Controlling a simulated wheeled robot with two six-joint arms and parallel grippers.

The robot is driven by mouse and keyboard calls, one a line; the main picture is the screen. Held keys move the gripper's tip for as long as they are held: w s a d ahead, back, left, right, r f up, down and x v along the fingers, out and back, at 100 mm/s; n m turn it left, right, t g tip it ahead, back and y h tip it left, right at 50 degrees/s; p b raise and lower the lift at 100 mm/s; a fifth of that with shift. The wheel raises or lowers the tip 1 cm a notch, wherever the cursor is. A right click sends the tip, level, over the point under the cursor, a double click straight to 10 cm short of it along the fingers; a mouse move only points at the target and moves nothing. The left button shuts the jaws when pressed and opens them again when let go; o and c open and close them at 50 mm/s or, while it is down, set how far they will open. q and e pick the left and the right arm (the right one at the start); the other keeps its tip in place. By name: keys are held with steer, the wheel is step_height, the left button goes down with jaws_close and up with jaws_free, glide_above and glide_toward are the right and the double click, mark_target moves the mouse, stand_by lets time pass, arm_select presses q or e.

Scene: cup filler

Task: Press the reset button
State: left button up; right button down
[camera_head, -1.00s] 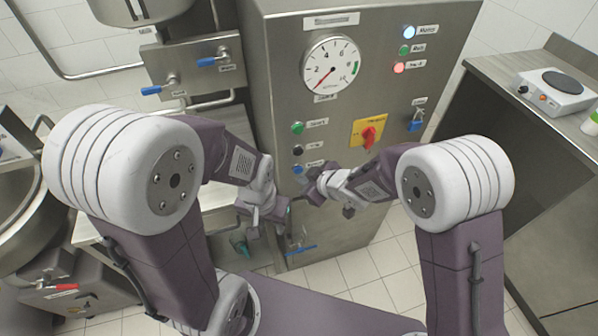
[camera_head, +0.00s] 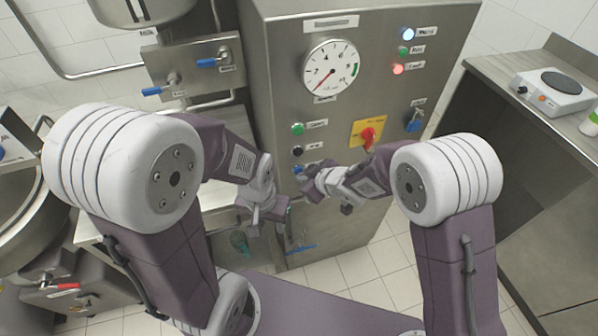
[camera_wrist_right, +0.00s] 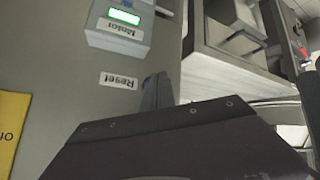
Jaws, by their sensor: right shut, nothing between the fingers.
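The blue button (camera_head: 298,169) is the lowest of a column of buttons on the steel cabinet front. My right gripper (camera_head: 307,190) is shut and empty, with its tip at or just below this button and partly hiding it. I cannot tell whether they touch. In the right wrist view an upside-down "Reset" label (camera_wrist_right: 118,80) is on the panel, close to the tip of my dark gripper body. A blue-grey shape beside it is too unclear to name. My left gripper (camera_head: 266,224) hangs lower, left of the right one; its jaw opening is unclear.
Above the blue button are a black button (camera_head: 297,151) and a green button (camera_head: 297,128). A red switch on a yellow plate (camera_head: 356,128) is to the right. A gauge (camera_head: 331,66) is above. Blue-handled taps (camera_head: 215,61) are at left.

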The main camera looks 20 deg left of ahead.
steer(key=shift+w+a, duration=0.15)
steer(key=shift+w, duration=0.05)
stand_by(0.4)
steer(key=shift+s+d, duration=0.4)
steer(key=shift+s, duration=0.2)
steer(key=s+d+b, duration=0.2)
steer(key=s, duration=0.1)
steer(key=s+d, duration=0.1)
steer(key=s, duration=0.1)
steer(key=shift+d+b, duration=0.15)
steer(key=shift+b, duration=0.25)
stand_by(0.4)
